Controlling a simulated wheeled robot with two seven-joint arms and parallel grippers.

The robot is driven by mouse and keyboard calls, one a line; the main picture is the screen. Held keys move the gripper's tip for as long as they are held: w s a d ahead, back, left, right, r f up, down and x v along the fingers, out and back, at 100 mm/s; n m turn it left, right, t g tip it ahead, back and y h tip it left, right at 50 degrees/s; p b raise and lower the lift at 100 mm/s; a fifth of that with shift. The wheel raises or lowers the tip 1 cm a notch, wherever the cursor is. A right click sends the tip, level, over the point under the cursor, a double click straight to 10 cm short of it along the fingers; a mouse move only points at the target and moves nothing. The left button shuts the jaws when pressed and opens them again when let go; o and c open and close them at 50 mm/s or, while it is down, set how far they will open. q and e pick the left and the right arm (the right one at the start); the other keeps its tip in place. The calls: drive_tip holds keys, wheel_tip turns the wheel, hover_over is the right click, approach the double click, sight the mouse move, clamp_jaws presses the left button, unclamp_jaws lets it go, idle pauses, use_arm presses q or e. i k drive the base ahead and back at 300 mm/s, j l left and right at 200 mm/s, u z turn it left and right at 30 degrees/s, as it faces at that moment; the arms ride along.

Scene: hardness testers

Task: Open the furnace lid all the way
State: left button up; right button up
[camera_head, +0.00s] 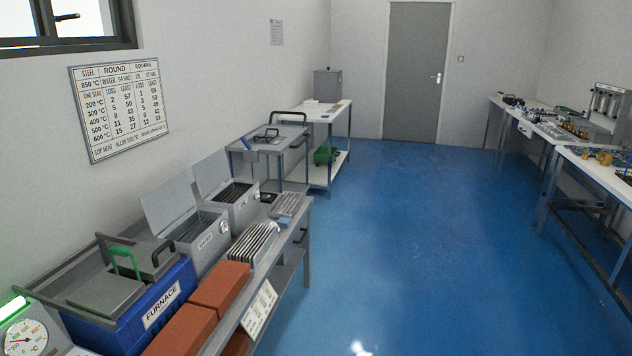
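The furnace (130,325) is a blue box with a white "FURNACE" label, at the lower left on the bench along the left wall. Its lid (103,295) looks like a flat grey slab lying level on top, with a green handle (124,252) standing up from it. The lid looks shut. Behind it is another grey block (152,260) with a dark handle. Neither of my grippers is in view.
Orange-red bricks (220,285) and a row of grey plates (255,242) sit right of the furnace. Two grey tanks with raised lids (168,203) stand behind. A round gauge (24,338) is at the lower left corner. The blue floor (420,250) is clear.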

sight(108, 294)
drive_tip(key=i+l+u, duration=0.15)
drive_tip(key=i+u, duration=0.15)
drive_tip(key=i, duration=0.2)
drive_tip(key=i+l+u, duration=0.35)
drive_tip(key=i, duration=0.15)
drive_tip(key=j, duration=0.1)
